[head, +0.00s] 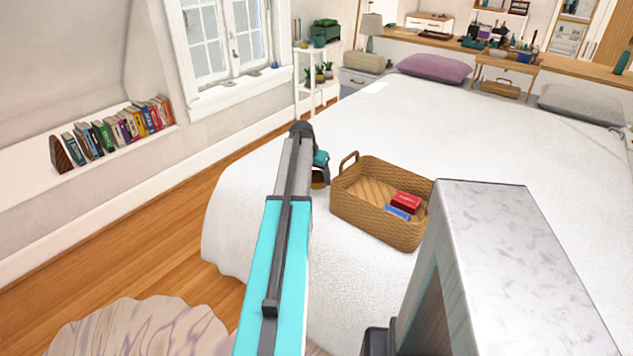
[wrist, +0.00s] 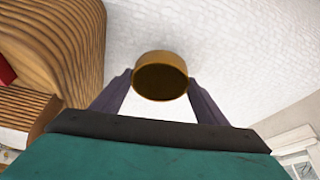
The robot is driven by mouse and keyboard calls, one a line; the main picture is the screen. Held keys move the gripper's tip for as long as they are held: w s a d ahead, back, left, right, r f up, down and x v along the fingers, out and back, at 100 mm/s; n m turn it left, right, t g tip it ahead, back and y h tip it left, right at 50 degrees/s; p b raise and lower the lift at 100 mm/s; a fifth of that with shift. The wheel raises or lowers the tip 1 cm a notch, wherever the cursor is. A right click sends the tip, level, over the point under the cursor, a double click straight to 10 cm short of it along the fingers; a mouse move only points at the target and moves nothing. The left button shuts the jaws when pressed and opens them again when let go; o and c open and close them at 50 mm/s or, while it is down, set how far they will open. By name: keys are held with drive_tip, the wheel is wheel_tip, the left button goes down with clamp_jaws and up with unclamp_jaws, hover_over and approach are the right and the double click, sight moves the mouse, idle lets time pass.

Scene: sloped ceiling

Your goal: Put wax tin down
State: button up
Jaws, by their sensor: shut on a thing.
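The wax tin (wrist: 160,77) is a round, amber-brown tin with a dark round face towards the wrist camera. My gripper (wrist: 160,88) is shut on it, with one dark finger at each side. In the head view the tin (head: 318,180) shows as a small brown patch under my teal gripper (head: 320,172), left of the wicker basket and over the white bed (head: 460,125). My arm hides part of this area. I cannot tell whether the tin touches the bed cover.
The wicker basket (head: 368,215) stands on the bed close to the right of my gripper, holding a red box (head: 406,202) and a blue box (head: 398,213). Bare bed cover lies behind it. A purple pillow (head: 434,68) and a grey pillow (head: 582,102) lie at the far end.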

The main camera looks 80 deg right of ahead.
sight(315, 178)
drive_tip(key=shift+r, duration=3.15)
